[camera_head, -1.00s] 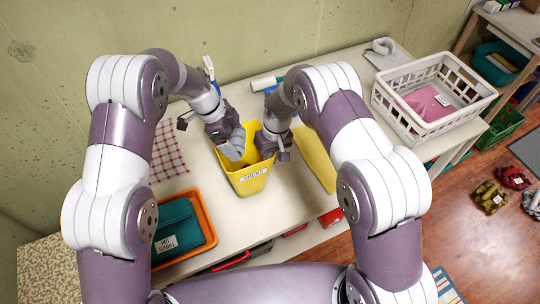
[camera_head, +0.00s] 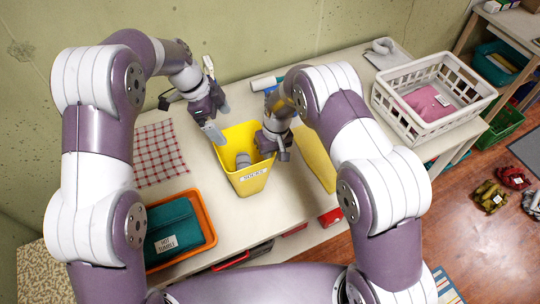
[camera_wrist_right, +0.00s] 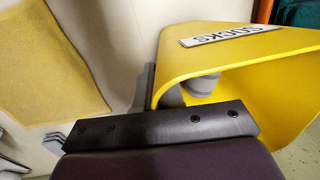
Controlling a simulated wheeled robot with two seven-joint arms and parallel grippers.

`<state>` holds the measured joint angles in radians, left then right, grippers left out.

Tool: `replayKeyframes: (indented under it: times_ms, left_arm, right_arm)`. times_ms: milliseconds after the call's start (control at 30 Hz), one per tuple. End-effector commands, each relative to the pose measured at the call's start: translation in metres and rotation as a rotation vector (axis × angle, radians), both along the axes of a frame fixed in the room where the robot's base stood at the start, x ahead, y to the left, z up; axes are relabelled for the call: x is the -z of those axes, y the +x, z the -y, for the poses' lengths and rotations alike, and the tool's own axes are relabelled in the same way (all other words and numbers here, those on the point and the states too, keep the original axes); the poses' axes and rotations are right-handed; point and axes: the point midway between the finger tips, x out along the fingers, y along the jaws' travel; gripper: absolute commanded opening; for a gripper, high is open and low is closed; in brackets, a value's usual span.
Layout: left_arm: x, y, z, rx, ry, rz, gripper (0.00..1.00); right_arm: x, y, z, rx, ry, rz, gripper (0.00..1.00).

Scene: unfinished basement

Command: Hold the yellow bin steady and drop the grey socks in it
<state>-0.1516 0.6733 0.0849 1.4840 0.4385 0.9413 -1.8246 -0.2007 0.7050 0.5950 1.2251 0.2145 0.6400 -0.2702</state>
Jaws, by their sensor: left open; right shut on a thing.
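The yellow bin (camera_head: 248,183) with a "SOCKS" label stands upright on the table. The grey socks (camera_head: 243,160), a rolled bundle, lie inside it; they also show in the right wrist view (camera_wrist_right: 203,84). My left gripper (camera_head: 219,119) is open and empty, just left of and above the bin's left rim. My right gripper (camera_head: 269,148) is shut on the bin's right wall, which also shows close up in the right wrist view (camera_wrist_right: 245,68). Its fingertips are partly hidden by the bin.
A yellow cloth (camera_head: 316,158) lies right of the bin. A red checked cloth (camera_head: 160,153) and an orange tray (camera_head: 206,224) with a teal folded item are on the left. A white basket (camera_head: 398,112) holds pink cloth at the right. A grey item (camera_head: 383,46) lies behind it.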

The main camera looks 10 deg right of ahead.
Motion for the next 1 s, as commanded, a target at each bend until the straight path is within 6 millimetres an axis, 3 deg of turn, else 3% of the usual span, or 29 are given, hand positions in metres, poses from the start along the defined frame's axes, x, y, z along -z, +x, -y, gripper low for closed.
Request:
replayKeyframes:
  times_ms: [400,500,533,833,1000]
  left_arm:
    - [0.000,0.000,0.000,0.000,0.000,0.000,1.00]
    - [0.000,0.000,0.000,0.000,0.000,-0.001,1.00]
    - [0.000,0.000,0.000,0.000,0.000,-0.001,1.00]
    - [0.000,0.000,0.000,0.000,0.000,-0.001,1.00]
    - [0.000,0.000,0.000,0.000,0.000,-0.001,1.00]
  right_arm:
    - [0.000,0.000,0.000,0.000,0.000,0.001,0.00]
    - [0.000,0.000,0.000,0.000,0.000,0.001,0.33]
    - [0.000,0.000,0.000,0.000,0.000,0.001,0.37]
    - [-0.003,0.001,0.000,0.000,0.000,0.001,0.37]
    - [-0.036,0.003,0.004,0.001,0.002,0.007,0.37]
